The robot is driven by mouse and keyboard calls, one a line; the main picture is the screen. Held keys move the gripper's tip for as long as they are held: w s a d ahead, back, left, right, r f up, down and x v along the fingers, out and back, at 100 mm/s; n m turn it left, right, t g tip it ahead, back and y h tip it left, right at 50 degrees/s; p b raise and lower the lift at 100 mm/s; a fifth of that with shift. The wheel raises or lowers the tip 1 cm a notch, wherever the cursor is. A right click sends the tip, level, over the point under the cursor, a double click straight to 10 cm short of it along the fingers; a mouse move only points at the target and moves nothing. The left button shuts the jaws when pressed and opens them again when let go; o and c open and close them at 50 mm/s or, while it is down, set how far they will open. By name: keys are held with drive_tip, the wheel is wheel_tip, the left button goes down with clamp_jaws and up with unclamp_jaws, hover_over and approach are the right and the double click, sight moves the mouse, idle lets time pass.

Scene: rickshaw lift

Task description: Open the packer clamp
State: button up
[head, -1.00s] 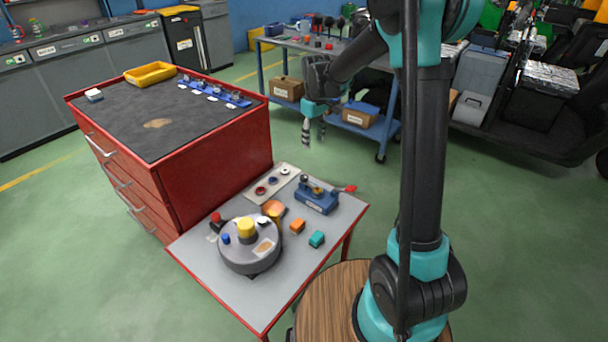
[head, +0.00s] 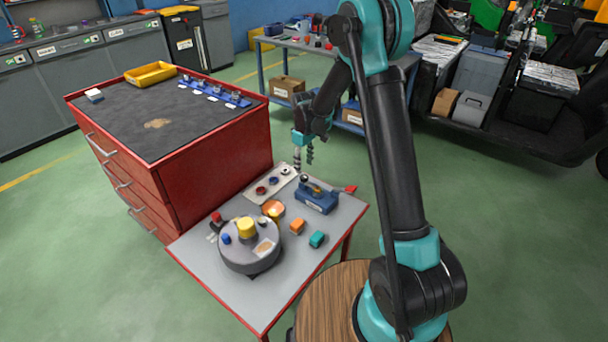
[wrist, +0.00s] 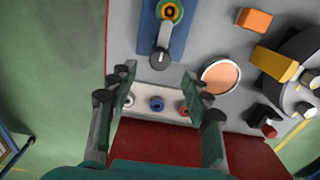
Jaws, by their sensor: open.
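In the wrist view a blue base (wrist: 148,28) shows at the top, with a dark grey lever (wrist: 166,42) and an orange-green round part (wrist: 169,12); the red handle tip is not visible there. My gripper (head: 303,157) hangs above the table's far edge, behind the fixture. In the wrist view its fingers (wrist: 160,88) are apart with nothing between them, short of the fixture.
A pale strip (head: 270,181) with several round buttons lies beside the fixture. A grey round turntable (head: 250,258), an orange disc (head: 273,209), an orange block (head: 297,227) and a teal block (head: 316,239) share the table. A red drawer cabinet (head: 215,140) stands left.

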sight(304, 176)
drive_tip(key=shift+f, duration=2.75)
drive_tip(key=shift+c, duration=0.2)
clamp_jaws()
